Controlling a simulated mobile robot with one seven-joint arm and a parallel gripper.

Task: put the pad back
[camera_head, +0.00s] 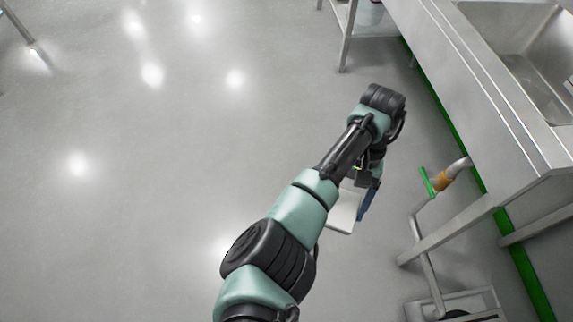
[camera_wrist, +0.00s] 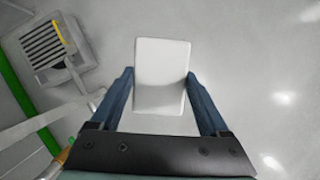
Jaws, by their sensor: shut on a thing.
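The pad (camera_wrist: 162,68) is a plain white rectangular block in the wrist view. It sits between the two blue fingers of my gripper (camera_wrist: 160,92), which is shut on it. In the head view the pad (camera_head: 343,211) shows as a white slab below my wrist, partly hidden by my arm. My gripper (camera_head: 362,200) is only partly visible there. It holds the pad over the grey floor, left of the steel sink bench.
A steel sink bench (camera_head: 500,90) runs along the right, with legs and braces below it. A pipe with an orange band (camera_head: 442,181) and a green handle (camera_head: 427,182) sticks out under it. A floor drain grate (camera_wrist: 48,45) lies nearby. The floor on the left is clear.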

